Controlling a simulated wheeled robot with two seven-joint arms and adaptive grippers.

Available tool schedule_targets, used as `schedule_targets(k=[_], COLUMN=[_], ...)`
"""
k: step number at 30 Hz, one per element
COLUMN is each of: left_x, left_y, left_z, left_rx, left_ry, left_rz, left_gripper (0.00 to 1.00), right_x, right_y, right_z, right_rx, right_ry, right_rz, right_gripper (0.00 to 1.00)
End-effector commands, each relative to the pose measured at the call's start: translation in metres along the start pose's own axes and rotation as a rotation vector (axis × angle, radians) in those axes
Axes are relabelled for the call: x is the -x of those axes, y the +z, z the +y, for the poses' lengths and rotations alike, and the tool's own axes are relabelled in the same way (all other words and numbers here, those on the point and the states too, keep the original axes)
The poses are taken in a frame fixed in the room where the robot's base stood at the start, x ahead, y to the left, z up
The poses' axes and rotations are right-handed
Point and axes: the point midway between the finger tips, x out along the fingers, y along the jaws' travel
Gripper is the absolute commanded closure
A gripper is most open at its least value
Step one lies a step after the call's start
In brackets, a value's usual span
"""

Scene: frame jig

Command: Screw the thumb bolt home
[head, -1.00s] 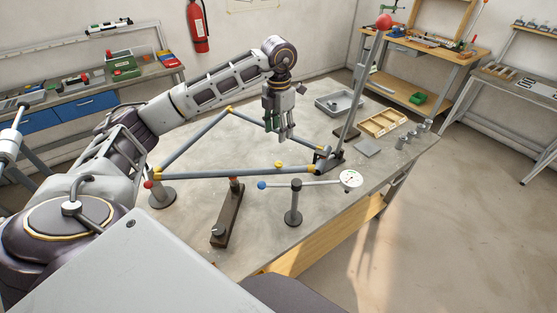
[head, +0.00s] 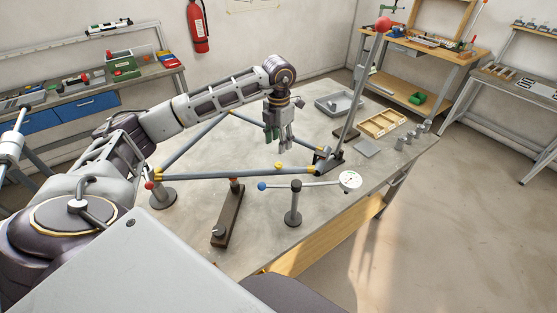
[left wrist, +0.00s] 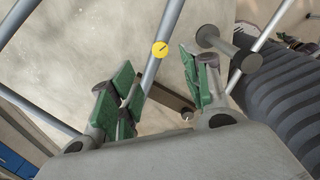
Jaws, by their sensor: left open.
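The frame of grey-blue tubes (head: 225,174) has yellow corner fittings and stands over the bench. A small yellow knob (head: 279,167), which looks like the thumb bolt, sits on its near tube. In the left wrist view a round yellow head with a dark slot (left wrist: 159,48) lies on a tube, between and beyond the fingertips. My left gripper (head: 280,148) is open and empty, pointing down just above the yellow knob, apart from it. Its green-padded fingers (left wrist: 163,80) straddle the line of the tube in the left wrist view. The bolt's thread is hidden. My right gripper is out of view.
A dial gauge (head: 350,181) on a stand and a dark bar (head: 229,215) stand in front of the frame. A tall lever with a red ball (head: 384,23) rises at its right. A grey tray (head: 322,107) and wooden tray (head: 376,130) lie behind.

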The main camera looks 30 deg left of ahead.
Motion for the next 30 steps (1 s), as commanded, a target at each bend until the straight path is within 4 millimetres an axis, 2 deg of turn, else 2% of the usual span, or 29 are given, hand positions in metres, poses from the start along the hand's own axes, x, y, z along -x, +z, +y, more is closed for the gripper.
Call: schedule_targets(k=[18,24,30], left_x=[-0.079,-0.093,-0.097], left_y=[0.0,0.0,0.0], left_z=[-0.001,0.0,0.0], left_rx=[0.0,0.0,-0.001], left_ry=[-0.001,0.001,0.001], left_rz=[0.002,0.0,0.0], left_gripper=[0.52,0.52,0.52], right_x=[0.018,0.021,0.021], right_y=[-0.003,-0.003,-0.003], right_z=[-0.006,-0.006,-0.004], right_rx=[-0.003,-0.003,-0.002], right_ry=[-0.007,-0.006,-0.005], right_rz=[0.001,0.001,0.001], right_gripper=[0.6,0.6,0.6])
